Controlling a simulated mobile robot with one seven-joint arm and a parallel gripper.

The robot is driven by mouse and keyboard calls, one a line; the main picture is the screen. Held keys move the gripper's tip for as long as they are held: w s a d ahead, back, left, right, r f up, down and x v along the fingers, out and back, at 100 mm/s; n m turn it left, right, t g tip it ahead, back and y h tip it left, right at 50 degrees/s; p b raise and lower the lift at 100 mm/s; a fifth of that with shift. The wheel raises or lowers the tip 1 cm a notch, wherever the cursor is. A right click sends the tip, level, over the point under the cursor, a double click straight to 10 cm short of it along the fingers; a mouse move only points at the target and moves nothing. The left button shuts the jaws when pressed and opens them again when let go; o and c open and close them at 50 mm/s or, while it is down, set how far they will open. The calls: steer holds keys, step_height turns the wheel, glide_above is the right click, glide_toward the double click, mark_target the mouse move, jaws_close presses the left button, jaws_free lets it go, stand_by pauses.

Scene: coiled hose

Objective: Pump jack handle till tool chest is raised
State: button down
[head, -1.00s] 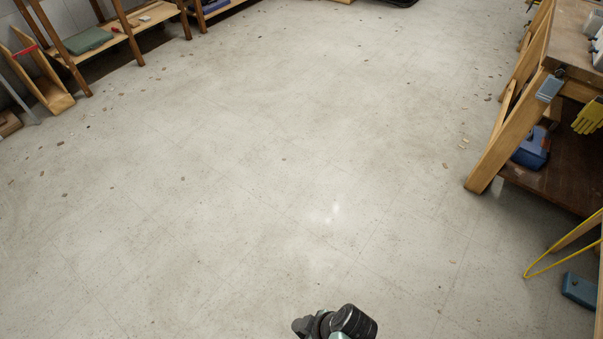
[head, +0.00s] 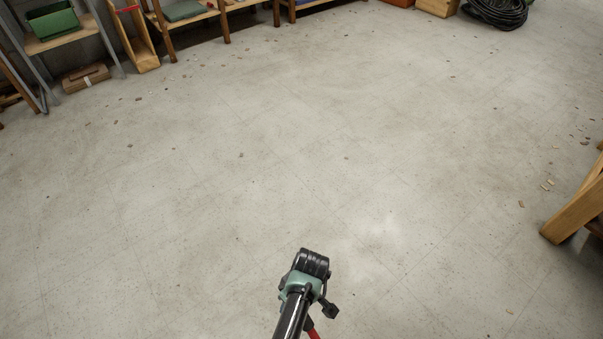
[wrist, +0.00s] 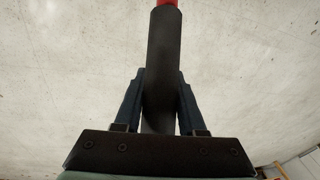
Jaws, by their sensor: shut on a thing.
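The jack handle (wrist: 164,40) shows in the wrist view as a black, round grip with a red end at the top edge. My gripper (wrist: 160,80) has one dark blue finger on each side of the black grip and is shut on it. The lower part of the grip runs down to the gripper's dark palm. In the head view my arm reaches in from the bottom middle, and a small red part (head: 314,334) shows beside it; I cannot tell whether it is the handle. The jack's body and the tool chest are not in view.
The grey floor (head: 230,200) is wide and clear apart from small scattered scraps. Wooden shelving (head: 225,22) lines the back left, with a green bin (head: 52,24). A coiled black hose (head: 494,12) lies at the back right. A wooden bench leg (head: 575,212) stands at right.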

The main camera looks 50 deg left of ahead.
steer(key=a+f+h+b, duration=0.2)
steer(key=a+f+b, duration=0.3)
steer(key=f+b, duration=0.3)
steer(key=shift+a+f+b, duration=0.15)
steer(key=shift+a+b, duration=0.15)
steer(key=shift+b, duration=0.55)
steer(key=c, duration=0.5)
jaws_free()
steer(key=shift+w, duration=0.1)
steer(key=shift+a, duration=0.1)
step_height(320, 180, up, 13)
steer(key=w+p, duration=0.2)
steer(key=p, duration=0.3)
steer(key=shift+a+p, duration=0.3)
steer(key=shift+a, duration=0.1)
